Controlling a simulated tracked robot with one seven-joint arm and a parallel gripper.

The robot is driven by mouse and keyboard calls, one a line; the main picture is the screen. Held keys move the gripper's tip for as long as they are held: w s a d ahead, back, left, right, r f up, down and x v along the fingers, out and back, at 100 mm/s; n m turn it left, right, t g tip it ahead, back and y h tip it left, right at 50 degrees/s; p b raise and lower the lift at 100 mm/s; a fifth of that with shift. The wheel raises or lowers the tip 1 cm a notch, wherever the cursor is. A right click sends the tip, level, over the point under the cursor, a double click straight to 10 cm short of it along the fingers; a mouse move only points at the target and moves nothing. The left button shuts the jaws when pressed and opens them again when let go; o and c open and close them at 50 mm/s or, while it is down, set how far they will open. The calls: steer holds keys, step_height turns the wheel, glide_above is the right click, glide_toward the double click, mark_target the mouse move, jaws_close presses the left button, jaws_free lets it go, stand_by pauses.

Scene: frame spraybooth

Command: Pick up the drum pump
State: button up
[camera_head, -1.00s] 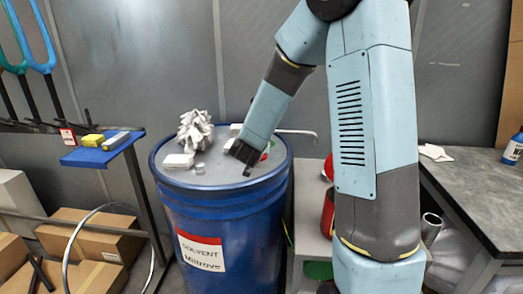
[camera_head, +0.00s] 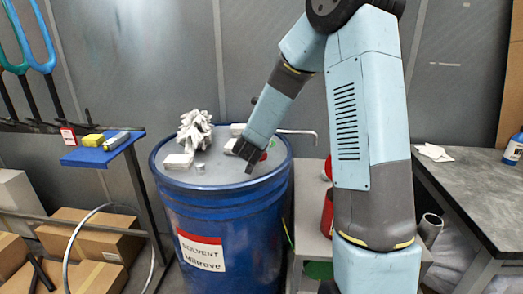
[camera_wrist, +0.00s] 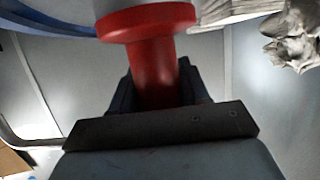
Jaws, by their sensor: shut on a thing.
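The drum pump stands on the lid of the blue drum (camera_head: 225,235), mostly hidden behind my arm. Its red body (camera_head: 264,156) shows as a small patch beside my gripper, and its bent grey spout (camera_head: 305,133) reaches out to the right. A dark knob (camera_head: 254,100) shows above, just left of my forearm. In the wrist view the red body (camera_wrist: 155,70) is a column with a wide flange, between the dark fingers. My gripper (camera_head: 247,155) is shut on it, low over the lid.
Crumpled grey-white cloth (camera_head: 195,130) and a white block (camera_head: 178,161) lie on the lid, left of my gripper. A blue shelf (camera_head: 100,152) stands left. A grey workbench (camera_head: 470,190) is at right, with a red can (camera_head: 327,210) between bench and drum.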

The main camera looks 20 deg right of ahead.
jaws_close()
steer(key=shift+w+r, duration=0.1)
steer(key=shift+r, duration=0.15)
stand_by(0.5)
